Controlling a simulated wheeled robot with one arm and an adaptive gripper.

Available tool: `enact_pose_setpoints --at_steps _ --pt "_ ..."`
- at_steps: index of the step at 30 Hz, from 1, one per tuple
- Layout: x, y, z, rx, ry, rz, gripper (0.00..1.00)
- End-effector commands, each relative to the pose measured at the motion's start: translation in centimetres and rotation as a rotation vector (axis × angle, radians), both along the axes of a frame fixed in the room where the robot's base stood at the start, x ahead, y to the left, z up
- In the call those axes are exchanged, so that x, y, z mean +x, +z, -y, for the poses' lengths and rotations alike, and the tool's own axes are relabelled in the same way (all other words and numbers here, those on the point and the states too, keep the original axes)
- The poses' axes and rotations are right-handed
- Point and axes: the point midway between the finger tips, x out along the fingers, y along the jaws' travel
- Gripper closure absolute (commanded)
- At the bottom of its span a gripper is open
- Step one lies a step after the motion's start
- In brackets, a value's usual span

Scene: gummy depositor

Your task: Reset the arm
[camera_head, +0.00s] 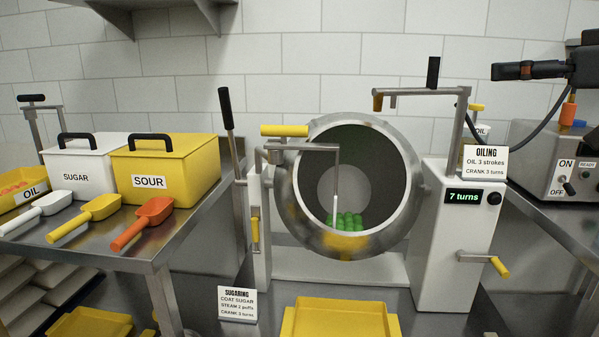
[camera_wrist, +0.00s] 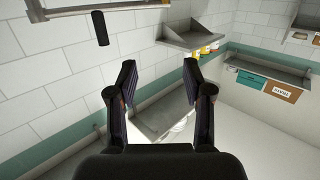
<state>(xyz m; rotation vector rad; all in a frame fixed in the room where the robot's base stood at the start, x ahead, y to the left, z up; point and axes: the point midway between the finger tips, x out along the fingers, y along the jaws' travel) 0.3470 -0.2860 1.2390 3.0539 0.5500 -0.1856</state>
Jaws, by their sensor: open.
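My gripper (camera_wrist: 159,72) is open in the wrist view, with nothing between its two dark fingers. Beyond it are a tiled wall and a grey basin-like fixture (camera_wrist: 166,119), apart from the fingers. In the head view, a metal drum (camera_head: 287,212) with green gummies (camera_head: 346,220) inside stands at the centre. A display (camera_head: 465,197) beside it reads "7 turns".
A yellow SOUR bin (camera_head: 190,158), a white SUGAR bin (camera_head: 65,160) and scoops stand on the left table. A yellow tray (camera_head: 340,318) lies in front of the drum.

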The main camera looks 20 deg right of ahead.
Motion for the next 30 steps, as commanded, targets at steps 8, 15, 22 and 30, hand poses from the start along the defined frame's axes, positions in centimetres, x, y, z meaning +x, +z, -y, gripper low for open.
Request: enact_pose_setpoints --at_steps 8,15,22,30 --pt "3.3 -2.4 -9.7 -0.064 0.106 -0.169 0.49" --pt "5.4 -8.6 -19.5 -0.131 0.177 -0.402 0.49" --pt "5.3 -17.0 -26.4 -0.188 0.194 -0.651 0.49" --pt "2.6 -28.4 -30.9 -0.243 0.142 -0.961 0.49"
